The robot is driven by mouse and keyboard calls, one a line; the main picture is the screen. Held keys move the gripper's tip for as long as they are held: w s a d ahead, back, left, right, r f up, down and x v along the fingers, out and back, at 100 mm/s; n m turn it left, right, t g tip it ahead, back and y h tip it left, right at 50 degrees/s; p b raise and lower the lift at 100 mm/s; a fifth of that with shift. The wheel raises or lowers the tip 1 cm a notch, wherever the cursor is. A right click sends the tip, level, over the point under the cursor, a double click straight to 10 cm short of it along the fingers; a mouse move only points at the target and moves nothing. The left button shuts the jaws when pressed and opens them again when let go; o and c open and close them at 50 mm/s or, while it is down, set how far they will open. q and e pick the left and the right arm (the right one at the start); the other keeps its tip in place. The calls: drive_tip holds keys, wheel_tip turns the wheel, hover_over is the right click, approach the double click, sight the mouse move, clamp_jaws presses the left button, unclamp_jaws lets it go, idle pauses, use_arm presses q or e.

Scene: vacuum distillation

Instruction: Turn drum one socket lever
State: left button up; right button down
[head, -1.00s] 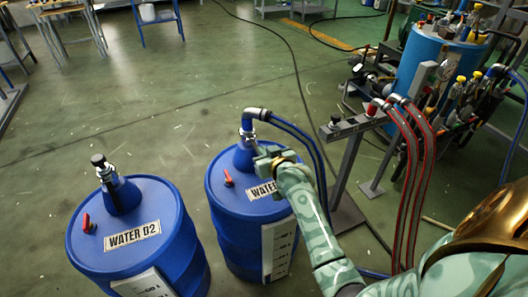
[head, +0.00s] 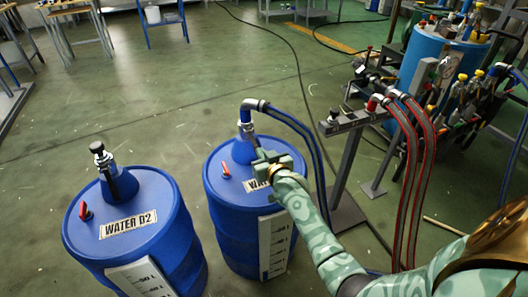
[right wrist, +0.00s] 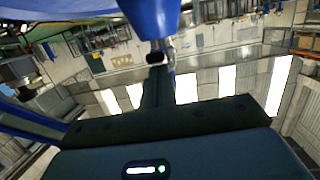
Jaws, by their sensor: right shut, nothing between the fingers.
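Drum one is the right-hand blue drum (head: 228,228), with a "WATER" label partly hidden behind my right gripper. Its blue conical socket (head: 238,152) carries a metal fitting with a small lever (head: 252,139), joined to a hose elbow (head: 256,105). My right gripper (head: 262,158) is shut and empty, its tips close beside the socket just below the lever; contact cannot be told. In the right wrist view the shut dark fingers (right wrist: 157,82) point at a metal fitting (right wrist: 160,47) under a blue cone (right wrist: 152,17). My left gripper is not in view.
A second blue drum (head: 175,240) labelled "WATER D2" stands to the left, with a black-capped socket (head: 118,182). Blue hoses (head: 305,140) run from drum one towards a metal stand (head: 350,122) with red hoses (head: 402,150). Floor behind the drums is mostly clear.

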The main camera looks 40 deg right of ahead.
drive_tip(key=f, duration=0.3)
drive_tip(key=shift+w+f, duration=0.25)
drive_tip(key=shift+w, duration=0.1)
drive_tip(key=shift+w+d+f, duration=0.1)
drive_tip(key=shift+w+f, duration=0.05)
drive_tip(key=shift+f, duration=0.2)
use_arm(q)
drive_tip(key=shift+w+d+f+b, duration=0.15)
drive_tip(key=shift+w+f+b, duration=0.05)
drive_tip(key=shift+b, duration=0.1)
use_arm(e)
drive_tip(key=shift+w+f, duration=0.1)
drive_tip(key=shift+f, duration=0.05)
